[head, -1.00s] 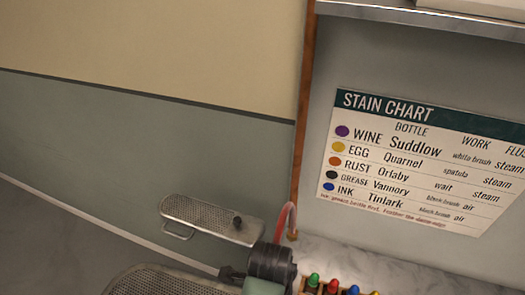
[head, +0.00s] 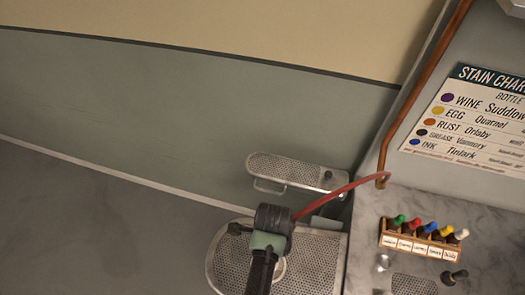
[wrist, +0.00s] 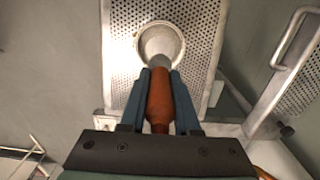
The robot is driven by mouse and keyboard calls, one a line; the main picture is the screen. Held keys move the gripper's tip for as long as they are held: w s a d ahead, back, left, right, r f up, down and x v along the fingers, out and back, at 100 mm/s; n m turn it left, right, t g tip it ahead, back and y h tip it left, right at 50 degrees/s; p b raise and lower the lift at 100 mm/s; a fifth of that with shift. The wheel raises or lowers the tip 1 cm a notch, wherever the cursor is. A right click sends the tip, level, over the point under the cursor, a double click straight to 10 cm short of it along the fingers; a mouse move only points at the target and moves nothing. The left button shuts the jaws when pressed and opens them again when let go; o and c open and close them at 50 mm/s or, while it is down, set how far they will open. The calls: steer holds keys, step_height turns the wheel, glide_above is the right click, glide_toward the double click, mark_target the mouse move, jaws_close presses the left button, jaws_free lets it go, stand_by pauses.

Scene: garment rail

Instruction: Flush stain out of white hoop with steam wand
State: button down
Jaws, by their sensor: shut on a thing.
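The steam wand (wrist: 159,105) has an orange-brown grip and a grey nozzle. My gripper (wrist: 160,85) is shut on its grip in the wrist view, the nozzle pointing at the white hoop (wrist: 178,32). The hoop lies on a perforated board (wrist: 205,35); the nozzle tip overlaps its lower rim in the picture, and I cannot tell the height gap. I make out no stain on the pale cloth inside. In the head view the hoop (head: 281,268) is mostly behind my arm, and my fingers are hidden. A red hose (head: 335,192) runs from a copper pipe towards my gripper.
A smaller perforated board (head: 295,172) stands behind. On the marble worktop (head: 365,235) at right are a rack of colour-capped bottles (head: 420,243) and a dark knobbed item (head: 454,277). A stain chart (head: 470,120) hangs above. Open floor (head: 90,230) lies left.

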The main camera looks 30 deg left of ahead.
steer(key=shift+f+b, duration=0.3)
steer(key=shift+d+f+b, duration=0.1)
steer(key=shift+f+b, duration=0.55)
step_height(320, 180, down, 4)
steer(key=b, duration=0.4)
steer(key=shift+f, duration=0.1)
stand_by(1.0)
